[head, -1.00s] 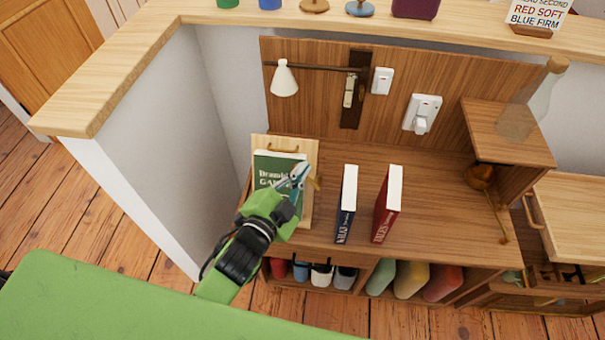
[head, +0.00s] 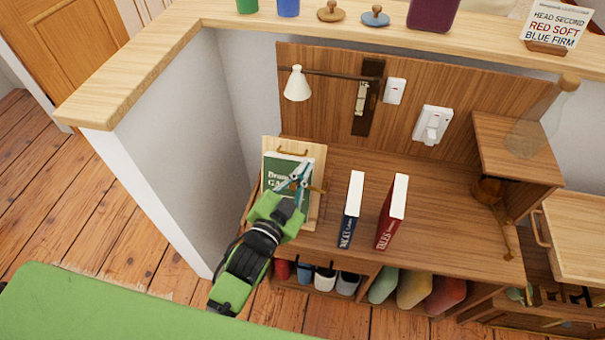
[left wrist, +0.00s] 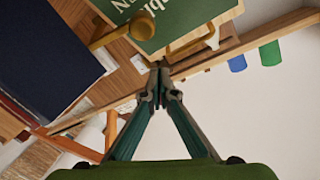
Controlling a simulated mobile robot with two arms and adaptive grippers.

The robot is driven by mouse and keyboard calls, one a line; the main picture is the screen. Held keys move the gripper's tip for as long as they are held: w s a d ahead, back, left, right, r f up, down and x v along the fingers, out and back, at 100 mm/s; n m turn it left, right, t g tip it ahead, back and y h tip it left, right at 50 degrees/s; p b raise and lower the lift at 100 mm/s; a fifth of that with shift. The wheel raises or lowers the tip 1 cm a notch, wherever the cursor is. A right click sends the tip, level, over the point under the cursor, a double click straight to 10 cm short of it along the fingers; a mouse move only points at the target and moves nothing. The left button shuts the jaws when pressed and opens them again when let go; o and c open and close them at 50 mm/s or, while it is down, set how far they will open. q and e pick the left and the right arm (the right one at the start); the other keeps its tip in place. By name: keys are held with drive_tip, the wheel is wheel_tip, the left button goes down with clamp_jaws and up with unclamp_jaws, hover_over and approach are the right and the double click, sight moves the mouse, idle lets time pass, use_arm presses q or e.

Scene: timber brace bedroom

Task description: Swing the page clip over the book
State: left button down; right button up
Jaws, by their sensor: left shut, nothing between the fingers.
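A green book (head: 279,170) stands on a pale wooden book stand (head: 316,160) at the left of the wooden desk. A brass loop (head: 293,152) shows at the stand's top, and a brass clip (head: 318,188) sticks out at its right side. In the left wrist view I see the book (left wrist: 178,18), the clip with its round knob (left wrist: 141,27) and the loop (left wrist: 190,42). My left gripper (head: 304,168) is shut and empty, in front of the book's right part, hiding some of its cover. I cannot tell whether it touches the clip. My right gripper is not in view.
A dark blue book (head: 351,210) and a red book (head: 391,212) stand right of the stand. A white lamp (head: 297,84) hangs above on a rod. A white wall (head: 180,170) closes off the left. Bare desk (head: 440,215) lies further right.

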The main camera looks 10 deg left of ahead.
use_arm(q)
drive_tip(key=d+b+v, duration=0.1)
drive_tip(key=d+v, duration=0.1)
drive_tip(key=v, duration=0.7)
drive_tip(key=shift+s+a+r+b, duration=0.3)
drive_tip(key=shift+s+a+r, duration=0.1)
drive_tip(key=shift+a, duration=0.1)
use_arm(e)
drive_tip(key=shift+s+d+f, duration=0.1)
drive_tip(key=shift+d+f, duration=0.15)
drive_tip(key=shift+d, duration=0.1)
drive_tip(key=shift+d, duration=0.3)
